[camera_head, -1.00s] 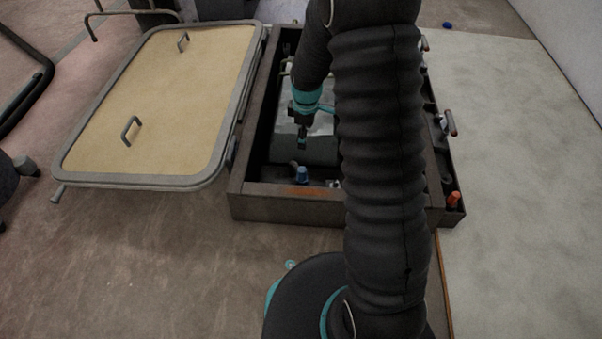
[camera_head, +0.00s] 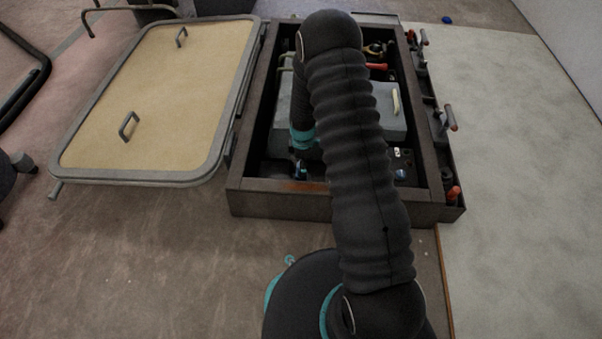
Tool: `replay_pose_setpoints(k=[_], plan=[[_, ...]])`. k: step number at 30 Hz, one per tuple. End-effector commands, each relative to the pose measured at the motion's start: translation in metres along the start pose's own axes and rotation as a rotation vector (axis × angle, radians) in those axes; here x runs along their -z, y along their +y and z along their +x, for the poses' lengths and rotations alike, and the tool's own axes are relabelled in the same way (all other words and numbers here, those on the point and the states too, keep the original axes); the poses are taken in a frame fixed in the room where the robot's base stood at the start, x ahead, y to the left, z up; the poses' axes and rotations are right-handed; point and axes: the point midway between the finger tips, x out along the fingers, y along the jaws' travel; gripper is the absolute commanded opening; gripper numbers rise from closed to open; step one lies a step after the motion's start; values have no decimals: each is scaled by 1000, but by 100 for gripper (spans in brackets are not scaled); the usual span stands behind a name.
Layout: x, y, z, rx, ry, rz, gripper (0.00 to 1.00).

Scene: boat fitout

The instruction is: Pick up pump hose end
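My gripper (camera_head: 300,170) is lowered into the near left part of the open floor box (camera_head: 250,197), below the teal band of my wrist. Its fingers are small and dark here, and I cannot tell whether they are open or shut. It is at the spot where a small blue-topped fitting stood, which it now mostly covers. I cannot tell whether it touches that fitting. No pump hose end can be clearly made out. Another small blue piece (camera_head: 400,174) shows at the near right inside the box. My arm hides the middle of the box.
A grey case (camera_head: 388,122) with a pale handle fills much of the box. A red-handled part (camera_head: 376,66) lies behind it. Levers (camera_head: 449,120) and an orange knob (camera_head: 453,193) line the right rim. The hatch lid (camera_head: 160,100) lies open at left.

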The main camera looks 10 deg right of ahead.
Motion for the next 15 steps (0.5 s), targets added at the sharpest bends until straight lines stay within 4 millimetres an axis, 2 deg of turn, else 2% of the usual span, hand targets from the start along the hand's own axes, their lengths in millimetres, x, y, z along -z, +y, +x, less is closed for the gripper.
replay_pose_setpoints(k=[8,15], plan=[[1,-1,15,1,0,0,71],[4,-1,48,2,0,1,71]])
